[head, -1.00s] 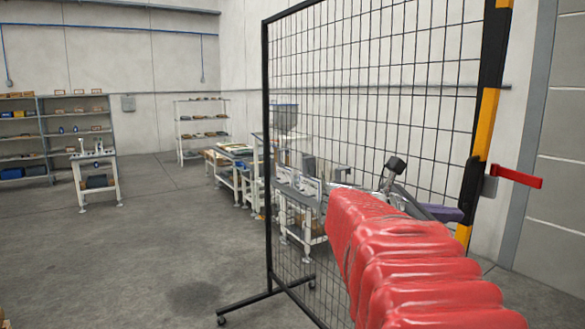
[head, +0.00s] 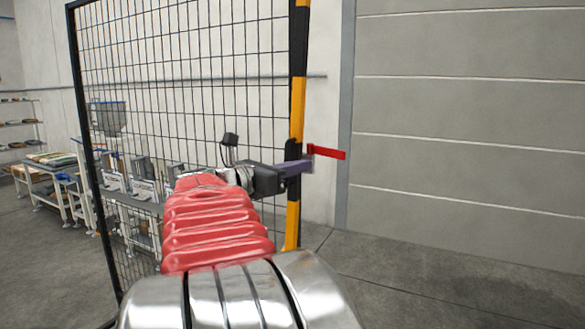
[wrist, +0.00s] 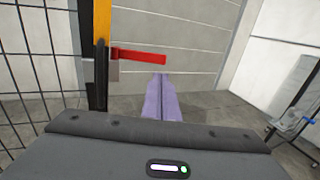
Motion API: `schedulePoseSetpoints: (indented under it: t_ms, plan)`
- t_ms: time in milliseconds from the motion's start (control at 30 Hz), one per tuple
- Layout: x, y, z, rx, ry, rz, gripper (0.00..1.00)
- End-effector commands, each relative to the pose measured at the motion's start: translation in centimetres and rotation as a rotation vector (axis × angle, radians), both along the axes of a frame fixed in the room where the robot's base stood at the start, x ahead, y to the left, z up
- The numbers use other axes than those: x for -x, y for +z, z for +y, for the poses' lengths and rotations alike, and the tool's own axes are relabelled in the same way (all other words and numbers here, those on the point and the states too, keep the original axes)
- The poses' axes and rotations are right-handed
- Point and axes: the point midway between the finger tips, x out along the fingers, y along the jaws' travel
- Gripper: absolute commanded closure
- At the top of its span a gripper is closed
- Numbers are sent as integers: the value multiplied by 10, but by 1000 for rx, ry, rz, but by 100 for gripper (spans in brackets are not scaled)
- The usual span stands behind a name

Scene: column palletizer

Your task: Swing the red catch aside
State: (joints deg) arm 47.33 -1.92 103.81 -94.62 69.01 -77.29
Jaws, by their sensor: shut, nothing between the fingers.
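The red catch (head: 330,152) is a flat bar sticking out to the right, nearly level, from the black and yellow post (head: 297,90) of the mesh panel. In the wrist view the catch (wrist: 138,56) joins a grey bracket (wrist: 113,70) on the post. My gripper (head: 307,166) has purple fingers closed together with nothing between them. In the head view its tips overlap the post, just below the catch's left end. In the wrist view the fingertips (wrist: 160,77) show just below the catch's free right end. I cannot tell whether they touch it.
The black mesh panel (head: 190,60) stands left of the post. A grey panelled wall or door (head: 460,120) lies behind, to the right. Workbenches (head: 60,180) stand behind the mesh at left.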

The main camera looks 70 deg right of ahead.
Motion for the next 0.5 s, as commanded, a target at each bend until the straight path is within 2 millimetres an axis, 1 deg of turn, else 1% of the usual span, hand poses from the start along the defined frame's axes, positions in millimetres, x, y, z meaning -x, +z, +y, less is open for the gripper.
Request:
schedulePoseSetpoints:
  t_ms: [33, 500]
  plan:
    - [4, 0, -7, 0, -3, 0, 100]
    - [35, 0, -70, 0, -3, -1, 100]
